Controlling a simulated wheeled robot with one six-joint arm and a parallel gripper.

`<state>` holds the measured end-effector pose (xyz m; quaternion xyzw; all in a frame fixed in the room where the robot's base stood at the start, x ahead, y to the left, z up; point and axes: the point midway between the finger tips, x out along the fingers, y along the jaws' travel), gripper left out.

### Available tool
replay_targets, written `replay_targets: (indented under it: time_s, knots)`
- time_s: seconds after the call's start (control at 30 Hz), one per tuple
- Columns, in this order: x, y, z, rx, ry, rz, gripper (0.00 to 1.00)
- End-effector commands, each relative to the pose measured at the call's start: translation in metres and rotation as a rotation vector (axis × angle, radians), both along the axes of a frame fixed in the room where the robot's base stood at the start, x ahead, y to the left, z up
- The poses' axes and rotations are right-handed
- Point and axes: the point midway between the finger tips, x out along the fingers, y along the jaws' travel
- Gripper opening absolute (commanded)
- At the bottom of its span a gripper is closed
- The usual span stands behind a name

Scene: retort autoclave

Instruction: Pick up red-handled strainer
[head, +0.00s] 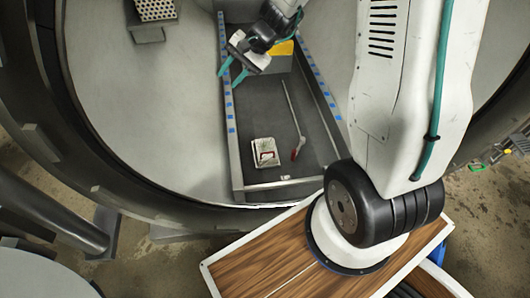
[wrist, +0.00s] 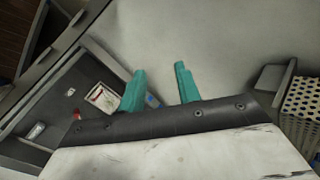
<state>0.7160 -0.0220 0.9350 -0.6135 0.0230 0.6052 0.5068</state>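A long thin tool with a red handle (head: 299,148) lies on the dark floor of the long tray (head: 237,160) in the head view. Its pale shaft points away toward the back of the tray; I cannot make out a strainer bowl. My gripper (head: 230,79) is above the tray's left wall, up and to the left of the red handle. Its two teal fingers are apart, with nothing between them. In the wrist view the gripper (wrist: 160,70) is also open.
A pale box with a red mark (head: 265,152) lies left of the handle. A yellow-topped block (head: 283,48) stands at the tray's back. A perforated box (head: 156,9) is at the upper left; it also shows in the wrist view (wrist: 303,95). The round chamber wall surrounds the tray.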

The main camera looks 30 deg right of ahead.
Motion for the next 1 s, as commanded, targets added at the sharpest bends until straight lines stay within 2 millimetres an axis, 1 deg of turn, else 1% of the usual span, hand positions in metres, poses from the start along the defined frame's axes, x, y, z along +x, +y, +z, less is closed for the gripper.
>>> replay_targets:
  time_s: [0.03,0.07,0.1,0.17,0.2,0.27,0.3,0.37,0.4,0.47,0.5,0.6,0.7,0.73,0.87,1.0]
  knots:
    - [0.014,-0.012,-0.029,0.024,0.030,-0.076,0.33]
    - [0.021,-0.019,-0.044,0.036,0.044,-0.121,0.33]
    - [0.030,-0.029,-0.065,0.047,0.061,-0.182,0.33]
    - [0.041,-0.044,-0.099,0.062,0.093,-0.274,0.33]
    - [0.046,-0.054,-0.122,0.070,0.114,-0.337,0.33]
    - [0.051,-0.070,-0.158,0.076,0.151,-0.431,0.33]
    - [0.051,-0.081,-0.184,0.079,0.178,-0.493,0.33]
    - [0.048,-0.096,-0.222,0.077,0.220,-0.584,0.33]
    - [0.044,-0.106,-0.248,0.074,0.249,-0.645,0.33]
    - [0.036,-0.119,-0.284,0.067,0.294,-0.726,0.33]
    - [0.029,-0.126,-0.306,0.061,0.323,-0.778,0.33]
    - [0.011,-0.140,-0.352,0.046,0.385,-0.879,0.33]
    - [-0.005,-0.147,-0.383,0.032,0.432,-0.949,0.33]
    - [-0.009,-0.148,-0.389,0.029,0.442,-0.963,0.33]
    - [-0.016,-0.151,-0.407,0.022,0.464,-0.995,0.33]
    - [-0.012,-0.147,-0.422,0.020,0.468,-1.000,0.33]
